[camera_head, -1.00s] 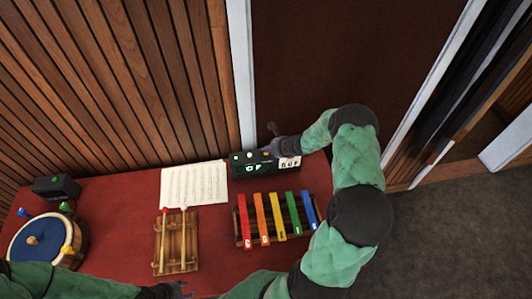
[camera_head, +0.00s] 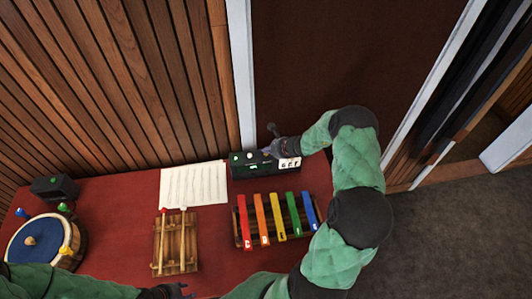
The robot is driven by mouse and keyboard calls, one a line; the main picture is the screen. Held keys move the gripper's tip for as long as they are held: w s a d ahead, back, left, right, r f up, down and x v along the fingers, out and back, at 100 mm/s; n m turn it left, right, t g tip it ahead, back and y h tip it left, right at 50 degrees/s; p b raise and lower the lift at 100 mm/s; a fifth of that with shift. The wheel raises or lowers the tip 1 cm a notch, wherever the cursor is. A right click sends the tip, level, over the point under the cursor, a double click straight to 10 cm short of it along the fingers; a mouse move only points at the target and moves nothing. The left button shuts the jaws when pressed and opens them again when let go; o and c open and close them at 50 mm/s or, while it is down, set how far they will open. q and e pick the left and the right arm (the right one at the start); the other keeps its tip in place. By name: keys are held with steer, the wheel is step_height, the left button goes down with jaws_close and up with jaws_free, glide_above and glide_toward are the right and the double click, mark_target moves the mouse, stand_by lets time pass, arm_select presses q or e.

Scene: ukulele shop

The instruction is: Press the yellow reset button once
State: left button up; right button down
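A small black box (camera_head: 251,171) stands at the back edge of the red table. On its top I see a white-green button and a green button (camera_head: 249,155) at the left. My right gripper (camera_head: 270,153) is at the top of the box, right of the green button, with its fingers pointing left and down. It covers the spot around the yellow reset button, which I cannot make out. Whether its fingers touch the box cannot be told. My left gripper (camera_head: 178,291) is low at the table's front edge, partly cut off by the frame, away from the box.
A coloured xylophone (camera_head: 278,221) lies in front of the box. A wooden rack with two mallets (camera_head: 176,242) and a white music sheet (camera_head: 194,185) lie to the left. A blue-topped drum (camera_head: 45,243) and a dark box (camera_head: 56,188) stand far left on the red table (camera_head: 115,215).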

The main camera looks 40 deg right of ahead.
arm_select(q)
steer(key=shift+r+p, duration=0.5)
arm_select(e)
steer(key=shift+r, duration=0.85)
steer(key=shift+r+p, duration=1.65)
steer(key=shift+r, duration=0.9)
arm_select(q)
step_height(320, 180, up, 3)
steer(key=shift+r, duration=0.1)
arm_select(e)
steer(key=shift+f, duration=0.1)
